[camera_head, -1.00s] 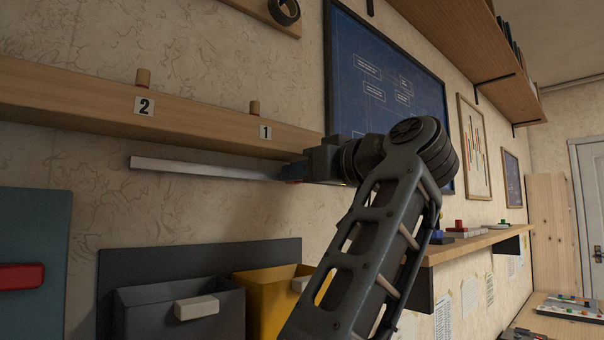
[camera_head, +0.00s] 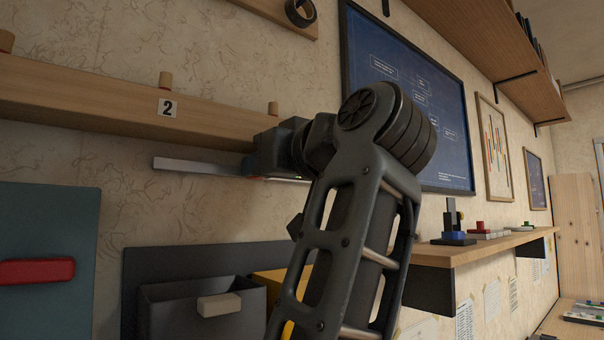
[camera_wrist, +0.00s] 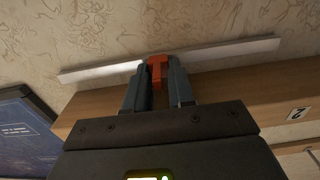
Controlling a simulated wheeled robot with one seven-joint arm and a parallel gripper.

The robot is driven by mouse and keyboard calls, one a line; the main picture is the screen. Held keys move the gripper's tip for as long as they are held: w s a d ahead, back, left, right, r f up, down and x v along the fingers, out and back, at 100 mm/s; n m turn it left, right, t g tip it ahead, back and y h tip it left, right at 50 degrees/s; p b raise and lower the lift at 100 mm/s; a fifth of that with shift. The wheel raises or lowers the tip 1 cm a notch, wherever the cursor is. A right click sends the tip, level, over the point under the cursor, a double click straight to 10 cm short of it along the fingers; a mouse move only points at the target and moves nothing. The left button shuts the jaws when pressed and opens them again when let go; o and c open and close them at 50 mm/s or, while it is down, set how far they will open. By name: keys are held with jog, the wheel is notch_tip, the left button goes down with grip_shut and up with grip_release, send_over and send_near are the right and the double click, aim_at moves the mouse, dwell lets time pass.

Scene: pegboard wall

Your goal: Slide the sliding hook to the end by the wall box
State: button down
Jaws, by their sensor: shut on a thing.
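The sliding hook (camera_wrist: 157,71) is a small orange-red piece on a pale straight rail (camera_wrist: 225,55) along the wall. In the wrist view my gripper (camera_wrist: 158,66) is shut on it, one finger on each side. The rail's left part (camera_head: 195,165) shows in the head view, below a wooden board; my gripper (camera_head: 255,165) hides the hook there and covers part of the rail. Below the rail are a dark grey open-topped wall box (camera_head: 165,312) with a pale handle and a yellow box (camera_head: 268,283), mostly hidden by my arm. I cannot tell which box is meant.
The wooden board (camera_head: 100,108) with upright pegs and a "2" label (camera_head: 167,108) runs just above the rail. A teal panel with a red handle (camera_head: 35,271) is at left. A wooden shelf (camera_head: 470,247) with small parts juts out at right.

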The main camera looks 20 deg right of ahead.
jog(key=s+a, duration=0.1)
jog(key=a, duration=0.2)
jog(key=s+a, duration=0.1)
jog(key=a, duration=0.3)
jog(key=s+a, duration=0.1)
jog(key=a, duration=0.2)
jog(key=shift+s+a+p, duration=0.3)
jog(key=shift+a+p, duration=0.1)
jog(key=c, duration=1)
grip_release()
jog(key=shift+a, duration=0.15)
jog(key=shift+o, duration=0.2)
jog(key=b, duration=0.1)
send_near(174, 160)
jog(key=shift+s+d, duration=0.2)
jog(key=shift+s, duration=0.45)
